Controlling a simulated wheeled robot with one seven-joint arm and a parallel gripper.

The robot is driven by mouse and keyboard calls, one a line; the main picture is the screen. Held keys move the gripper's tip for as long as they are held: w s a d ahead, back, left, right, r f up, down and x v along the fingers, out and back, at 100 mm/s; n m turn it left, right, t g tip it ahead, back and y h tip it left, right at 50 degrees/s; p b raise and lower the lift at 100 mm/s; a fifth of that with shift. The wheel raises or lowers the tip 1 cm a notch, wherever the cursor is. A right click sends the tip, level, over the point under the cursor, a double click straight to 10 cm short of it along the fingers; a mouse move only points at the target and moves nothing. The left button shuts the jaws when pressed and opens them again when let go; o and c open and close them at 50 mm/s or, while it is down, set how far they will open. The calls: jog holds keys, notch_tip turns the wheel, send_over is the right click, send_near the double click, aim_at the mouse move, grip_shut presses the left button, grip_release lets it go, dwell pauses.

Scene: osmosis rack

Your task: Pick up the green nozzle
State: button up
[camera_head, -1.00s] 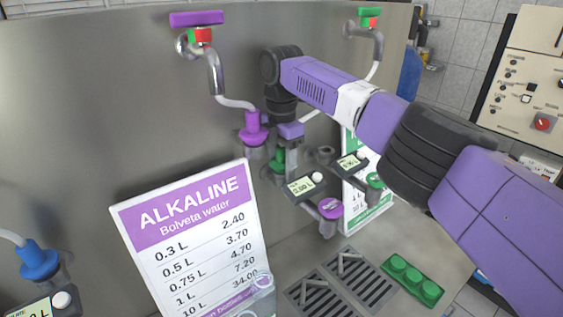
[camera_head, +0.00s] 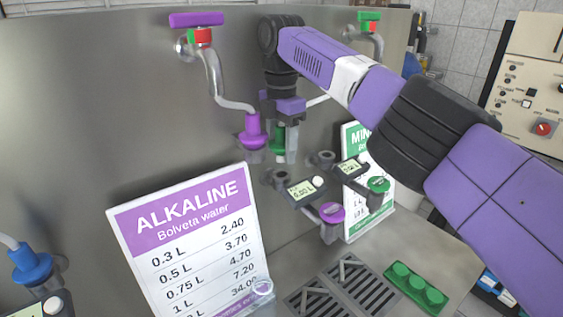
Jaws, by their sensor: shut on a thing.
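The green nozzle (camera_head: 279,137) is between the fingers of my gripper (camera_head: 280,132), just right of the purple nozzle (camera_head: 253,133). My gripper points down and is shut on the green nozzle, holding it above an empty dark ring holder (camera_head: 281,178). The gripper's fingers cover part of the nozzle. A pale hose (camera_head: 317,100) runs up to the right behind my arm.
The ALKALINE price sign (camera_head: 190,240) stands at front left, with a green sign (camera_head: 352,140) to the right. Meters with displays (camera_head: 303,190) stick out below the gripper. A drain grate (camera_head: 345,285) and green tray (camera_head: 415,288) lie on the counter. A blue nozzle (camera_head: 32,262) is at far left.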

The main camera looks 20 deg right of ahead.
jog(key=shift+r, duration=0.35)
jog(key=s+b, duration=0.2)
jog(key=shift+d+f+b, duration=0.2)
jog(key=shift+d+b, duration=0.1)
jog(key=shift+b, duration=0.05)
jog(key=s+d+b, duration=0.1)
jog(key=s, duration=0.4)
jog(key=s+d+b, duration=0.1)
jog(key=s+d, duration=0.1)
jog(key=s, duration=0.2)
jog(key=s+d+b, duration=0.1)
jog(key=s, duration=0.4)
jog(key=shift+s+d+r+b, duration=0.25)
jog(key=shift+s+d+b, duration=0.05)
jog(key=shift+d, duration=0.1)
jog(key=shift+s+r, duration=0.1)
jog(key=shift+s, duration=0.1)
jog(key=shift+s+d+r+p, duration=0.1)
jog(key=shift+r+p, duration=0.2)
jog(key=shift+p, duration=0.1)
notch_tip(320, 180, up, 4)
jog(key=p, duration=0.5)
jog(key=shift+f, duration=0.1)
jog(key=shift+p, duration=0.6)
